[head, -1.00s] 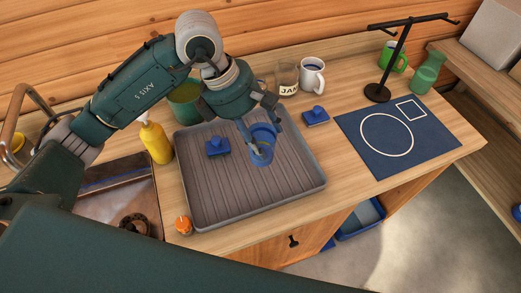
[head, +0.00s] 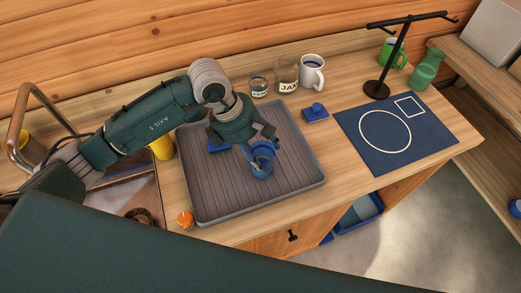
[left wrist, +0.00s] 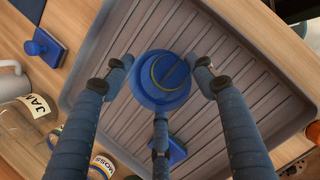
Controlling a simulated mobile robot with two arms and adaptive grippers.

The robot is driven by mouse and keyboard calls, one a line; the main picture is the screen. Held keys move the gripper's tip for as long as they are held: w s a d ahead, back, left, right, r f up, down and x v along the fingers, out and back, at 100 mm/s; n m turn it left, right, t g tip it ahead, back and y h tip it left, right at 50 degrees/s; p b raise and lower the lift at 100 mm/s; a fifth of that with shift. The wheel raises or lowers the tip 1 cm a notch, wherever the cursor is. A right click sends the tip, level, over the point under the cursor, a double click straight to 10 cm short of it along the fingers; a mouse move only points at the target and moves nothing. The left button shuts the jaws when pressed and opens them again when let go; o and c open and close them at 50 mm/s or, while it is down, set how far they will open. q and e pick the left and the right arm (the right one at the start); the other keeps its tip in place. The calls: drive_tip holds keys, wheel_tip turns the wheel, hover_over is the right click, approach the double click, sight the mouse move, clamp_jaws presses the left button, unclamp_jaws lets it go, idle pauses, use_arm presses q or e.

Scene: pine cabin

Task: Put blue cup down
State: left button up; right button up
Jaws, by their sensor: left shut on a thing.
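The blue cup (head: 262,168) is upright over the middle right of the grey ribbed tray (head: 311,186). My left gripper (head: 257,150) is above it, shut on the cup, with its fingers around the upper part. In the left wrist view the cup (left wrist: 162,82) sits between the fingers, seen from above, with the tray (left wrist: 118,27) behind it. The cup's base looks very near or on the tray, but I cannot tell whether it touches. My right gripper is not in view.
A blue-handled block (head: 217,146) is on the tray, partly hidden by my gripper; another (head: 315,114) lies right of it. Jars (head: 286,77) and a white mug (head: 312,72) stand behind. A dark blue mat (head: 430,147) and black stand (head: 377,90) are right. An orange item (head: 185,219) is at the tray's front-left corner.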

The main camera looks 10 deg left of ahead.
use_arm(q)
drive_tip(key=o, duration=1.1)
drive_tip(key=shift+o, duration=0.8)
drive_tip(key=shift+r+p, duration=0.2)
drive_tip(key=shift+p, duration=0.1)
drive_tip(key=b+v, duration=0.3)
drive_tip(key=v, duration=0.8)
drive_tip(key=shift+a+r, duration=0.2)
drive_tip(key=shift+r, duration=0.15)
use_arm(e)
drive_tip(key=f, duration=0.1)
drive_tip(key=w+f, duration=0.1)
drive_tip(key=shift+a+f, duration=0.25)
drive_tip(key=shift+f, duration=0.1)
